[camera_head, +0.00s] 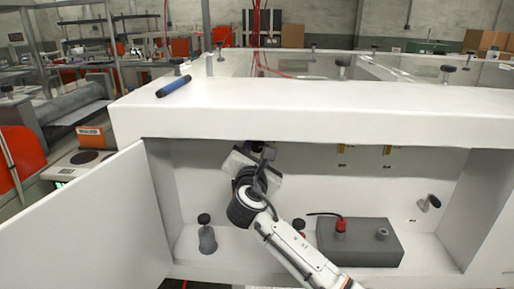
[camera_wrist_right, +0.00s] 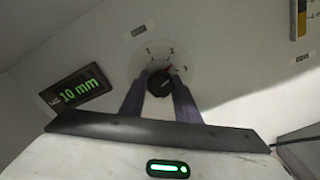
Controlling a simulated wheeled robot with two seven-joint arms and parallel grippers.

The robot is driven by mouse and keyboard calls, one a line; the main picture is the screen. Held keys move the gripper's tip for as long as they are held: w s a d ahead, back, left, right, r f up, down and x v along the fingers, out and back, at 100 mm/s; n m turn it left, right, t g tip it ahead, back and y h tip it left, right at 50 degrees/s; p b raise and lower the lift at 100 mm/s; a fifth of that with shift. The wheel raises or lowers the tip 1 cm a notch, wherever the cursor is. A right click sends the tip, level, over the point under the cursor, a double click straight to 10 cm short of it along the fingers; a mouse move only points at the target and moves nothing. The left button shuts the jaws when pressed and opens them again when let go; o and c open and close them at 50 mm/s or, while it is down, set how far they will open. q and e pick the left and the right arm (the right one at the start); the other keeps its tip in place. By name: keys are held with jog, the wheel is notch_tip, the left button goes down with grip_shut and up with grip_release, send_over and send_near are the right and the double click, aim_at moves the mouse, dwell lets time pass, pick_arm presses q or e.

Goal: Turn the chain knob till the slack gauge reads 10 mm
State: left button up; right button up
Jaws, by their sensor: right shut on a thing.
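The black chain knob (camera_wrist_right: 160,84) sits on the white back wall of the open compartment, in the right wrist view. A pale round dial marked 1, 2, 3 surrounds it, and a red mark on the knob points between 2 and 3. The slack gauge (camera_wrist_right: 78,90), a dark display left of the knob, shows "10 mm" in green. My right gripper (camera_wrist_right: 161,92) is shut on the knob, one finger on each side. In the head view my right gripper (camera_head: 262,152) reaches the back wall and mostly hides the knob. My left gripper is out of view.
A grey box (camera_head: 365,249) with a red-capped post stands on the compartment floor right of my arm. A grey bottle-like part (camera_head: 207,238) stands at left. The open white door (camera_head: 90,225) bounds the left side.

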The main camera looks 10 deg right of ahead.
jog(key=shift+f+m, duration=0.1)
jog(key=shift+m, duration=0.2)
jog(key=o, duration=1)
jog(key=shift+o, duration=0.2)
jog(key=v, duration=1)
jog(key=shift+s, duration=0.15)
